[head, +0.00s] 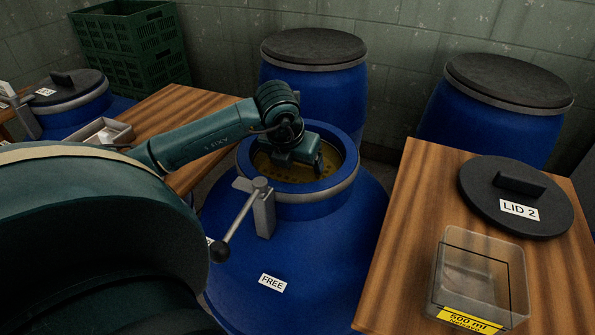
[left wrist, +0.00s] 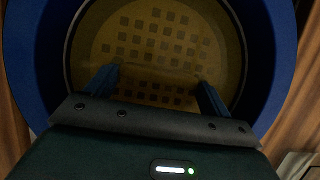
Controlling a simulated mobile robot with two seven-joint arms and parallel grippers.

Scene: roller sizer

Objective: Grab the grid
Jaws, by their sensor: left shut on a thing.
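The grid (head: 264,166) is a yellowish round plate with square holes, set inside the mouth of the blue barrel (head: 290,250) marked FREE. It also shows in the left wrist view (left wrist: 150,38). My left gripper (head: 303,166) reaches down into the barrel mouth over the grid. In the left wrist view its two fingers (left wrist: 157,88) stand wide apart with a thin dim bar of the grid between them, and they are shut on it. The exact contact is dark and hard to see. My right gripper is not in view.
A lever with a ball end (head: 240,222) stands at the barrel's rim. A wooden table (head: 400,260) at right holds LID 2 (head: 515,195) and a clear 500 ml container (head: 478,280). Lidded blue barrels (head: 312,85) and green crates (head: 130,45) stand behind.

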